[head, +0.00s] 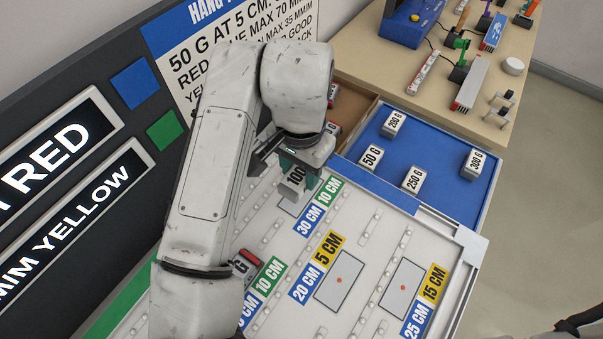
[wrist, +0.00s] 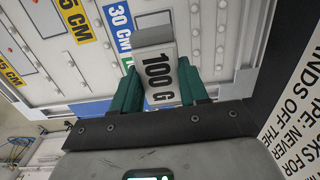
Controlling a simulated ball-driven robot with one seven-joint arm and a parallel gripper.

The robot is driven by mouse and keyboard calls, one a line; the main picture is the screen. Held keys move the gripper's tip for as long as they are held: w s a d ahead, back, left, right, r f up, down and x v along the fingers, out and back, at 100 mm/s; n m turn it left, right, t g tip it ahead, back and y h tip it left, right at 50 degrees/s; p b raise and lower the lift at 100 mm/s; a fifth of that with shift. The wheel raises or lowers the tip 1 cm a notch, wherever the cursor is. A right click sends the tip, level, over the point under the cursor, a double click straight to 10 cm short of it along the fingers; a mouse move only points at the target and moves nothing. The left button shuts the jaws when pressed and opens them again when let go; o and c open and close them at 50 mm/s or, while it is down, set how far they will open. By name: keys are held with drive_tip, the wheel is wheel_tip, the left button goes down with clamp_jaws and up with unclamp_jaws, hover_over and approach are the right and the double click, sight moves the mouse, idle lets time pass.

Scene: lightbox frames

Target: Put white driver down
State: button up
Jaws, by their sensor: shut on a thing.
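My gripper (head: 300,172) is shut on a white block marked 100 G (head: 293,188), near the 30 CM and 10 CM labels (head: 318,208) on the white panel. In the wrist view, the gripper's green fingers (wrist: 158,82) clasp the sides of the white block (wrist: 159,66). Its grey end points toward the panel. I cannot tell whether the block touches the panel. No other thing is clearly a white driver. My arm hides part of the panel.
The white panel (head: 372,235) has outlined spots with red dots and rows of studs. Another marked block (head: 243,266) sits by a 10 CM label. A blue tray (head: 440,150) holds several weight blocks. A wooden table (head: 355,45) with gadgets lies behind.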

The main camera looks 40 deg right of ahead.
sight(302, 181)
wheel_tip(302, 181, down, 3)
drive_tip(key=shift+r, duration=0.15)
drive_tip(key=shift+f+b, duration=0.4)
drive_tip(key=shift+f, duration=0.25)
drive_tip(key=o, duration=1.1)
drive_tip(key=shift+r, duration=0.1)
wheel_tip(302, 181, up, 13)
drive_tip(key=shift+r+p, duration=0.1)
drive_tip(key=shift+p, duration=0.2)
